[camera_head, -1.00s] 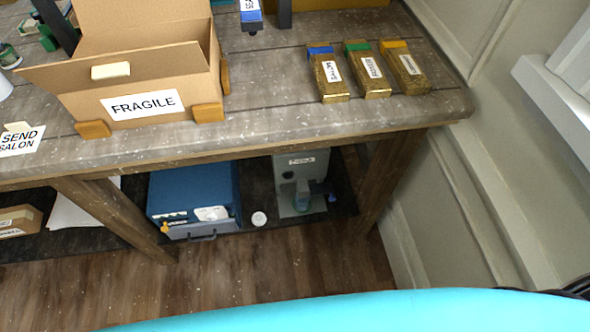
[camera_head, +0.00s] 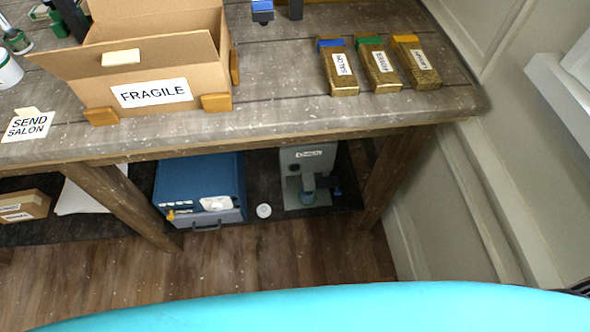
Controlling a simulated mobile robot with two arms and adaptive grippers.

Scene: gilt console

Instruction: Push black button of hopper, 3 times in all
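No gripper of mine is in view. A grey machine (camera_head: 309,161) stands on the low shelf under the table, right of centre. It has a small white label too blurred to read, a small dark round spot on its front and a blue part at its right side. I cannot tell whether this is the hopper or whether the spot is its black button. No other thing in view is clearly marked as the hopper.
A cardboard box marked FRAGILE (camera_head: 152,93) stands on the table. Several gold boxes (camera_head: 382,68) stand at its right. A blue cabinet (camera_head: 198,182) and white round piece (camera_head: 264,211) are on the low shelf. Wooden floor (camera_head: 240,262) is clear in front; a wall is right.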

